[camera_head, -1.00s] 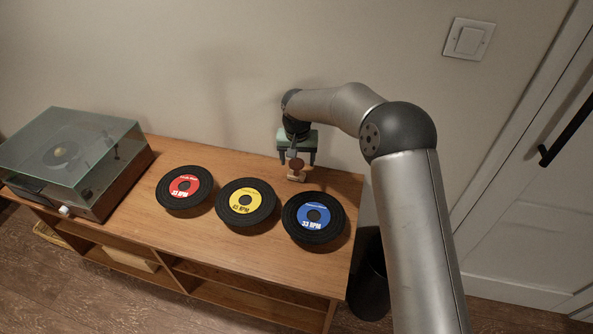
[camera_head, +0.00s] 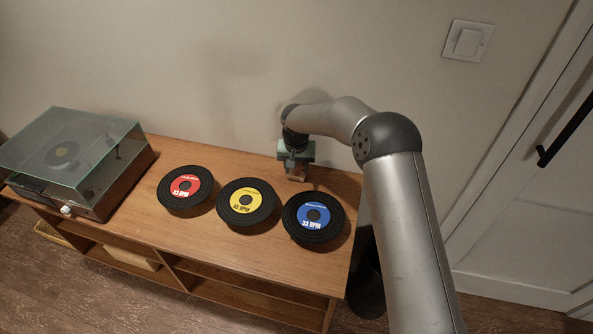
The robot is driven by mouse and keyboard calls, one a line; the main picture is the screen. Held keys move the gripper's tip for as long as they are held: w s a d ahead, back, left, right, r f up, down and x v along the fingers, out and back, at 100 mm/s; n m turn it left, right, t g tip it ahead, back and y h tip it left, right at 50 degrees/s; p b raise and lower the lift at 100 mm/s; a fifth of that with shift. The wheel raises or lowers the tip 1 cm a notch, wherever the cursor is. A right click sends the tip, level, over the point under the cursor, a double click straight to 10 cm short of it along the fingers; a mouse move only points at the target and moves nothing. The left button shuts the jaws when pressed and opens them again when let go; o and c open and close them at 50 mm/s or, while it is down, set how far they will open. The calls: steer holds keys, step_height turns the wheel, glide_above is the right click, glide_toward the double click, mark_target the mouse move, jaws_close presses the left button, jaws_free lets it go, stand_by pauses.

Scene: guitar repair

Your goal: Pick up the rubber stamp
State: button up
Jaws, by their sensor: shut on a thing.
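The rubber stamp (camera_head: 296,178) is at the back right of the wooden cabinet top, behind the blue-label record. Only a small part of its light wooden base shows. My gripper (camera_head: 297,167) is directly over it, pointing down, with its fingers shut on the stamp's upper part. The fingers hide most of the stamp's handle. I cannot tell whether the base touches the cabinet top.
Records with a red label (camera_head: 185,187), a yellow label (camera_head: 245,203) and a blue label (camera_head: 313,217) lie in a row on the cabinet (camera_head: 226,158). A record player (camera_head: 70,160) with a clear lid stands at the left. The wall is close behind my gripper.

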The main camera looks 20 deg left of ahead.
steer(key=shift+r, duration=0.65)
steer(key=r, duration=0.1)
steer(key=r+b, duration=0.1)
steer(key=shift+s+d+r, duration=0.1)
steer(key=shift+d+r, duration=0.2)
steer(key=shift+r, duration=0.05)
steer(key=s+d+r+b, duration=0.2)
steer(key=s+d+r, duration=0.5)
steer(key=d+r, duration=0.2)
steer(key=shift+s+d, duration=0.2)
steer(key=shift+d, duration=0.9)
steer(key=o, duration=0.4)
steer(key=c, duration=0.3)
